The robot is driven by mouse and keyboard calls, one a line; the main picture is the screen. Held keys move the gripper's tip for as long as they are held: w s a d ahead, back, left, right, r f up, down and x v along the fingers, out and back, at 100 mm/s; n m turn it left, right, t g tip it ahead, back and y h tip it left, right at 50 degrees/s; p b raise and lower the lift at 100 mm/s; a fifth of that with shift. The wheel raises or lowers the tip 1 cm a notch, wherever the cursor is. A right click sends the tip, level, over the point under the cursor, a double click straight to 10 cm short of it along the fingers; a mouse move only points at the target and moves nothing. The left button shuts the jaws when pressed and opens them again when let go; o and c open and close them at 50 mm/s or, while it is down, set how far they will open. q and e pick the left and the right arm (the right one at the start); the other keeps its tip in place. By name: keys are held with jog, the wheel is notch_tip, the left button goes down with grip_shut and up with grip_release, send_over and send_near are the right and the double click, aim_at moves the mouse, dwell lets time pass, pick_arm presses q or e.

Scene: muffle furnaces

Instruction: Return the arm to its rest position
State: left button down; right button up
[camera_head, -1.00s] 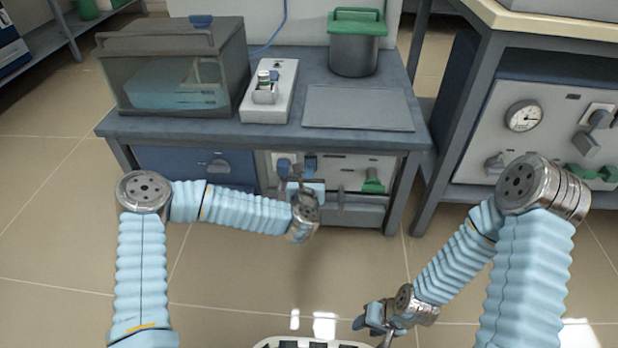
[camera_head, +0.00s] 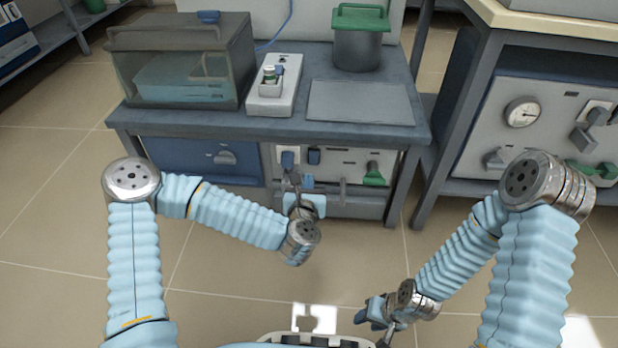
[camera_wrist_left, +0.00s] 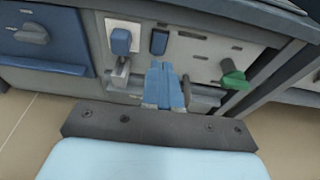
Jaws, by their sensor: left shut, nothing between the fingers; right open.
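My left gripper (camera_head: 299,184) is in front of the lower cabinet panel under the table, its arm coming in from the left. In the left wrist view its blue fingers (camera_wrist_left: 165,86) are together with nothing between them. Behind them is the panel with a white switch plate and a green knob (camera_wrist_left: 233,76). My right gripper (camera_head: 372,316) is low near the bottom of the head view, over the floor, open and apart from any object.
The table (camera_head: 420,128) carries a glass-sided box (camera_head: 180,60), a white device (camera_head: 273,90) with a small vial, a flat grey plate (camera_head: 360,103) and a green-lidded pot (camera_head: 358,45). A furnace unit (camera_head: 540,150) stands at right. The floor in front is clear.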

dwell(0.5)
pick_arm(q)
jog(key=s+d+f+m+g+h, duration=0.1)
jog(key=s+f+m+g+h, duration=0.3)
jog(key=f+m, duration=0.5)
jog(key=s+d+f+m+g+h, duration=0.1)
jog(key=s+d+f+m+g, duration=0.15)
jog(key=s+f+m, duration=0.65)
jog(key=s+a+f+m+g, duration=0.3)
jog(key=s+a+m+g, duration=0.15)
jog(key=m, duration=0.55)
jog(key=s+a+f+m+g+y, duration=0.1)
jog(key=s+a+f+m+g, duration=0.15)
jog(key=s+a+m, duration=0.4)
notch_tip(320, 180, up, 12)
jog(key=d+g+p, duration=0.1)
jog(key=p, duration=1.1)
jog(key=shift+s+d+r+p, duration=0.25)
jog(key=shift+s+p, duration=0.1)
jog(key=shift+s, duration=0.1)
jog(key=shift+f, duration=0.1)
jog(key=c, duration=1.8)
grip_release()
jog(key=shift+c, duration=0.2)
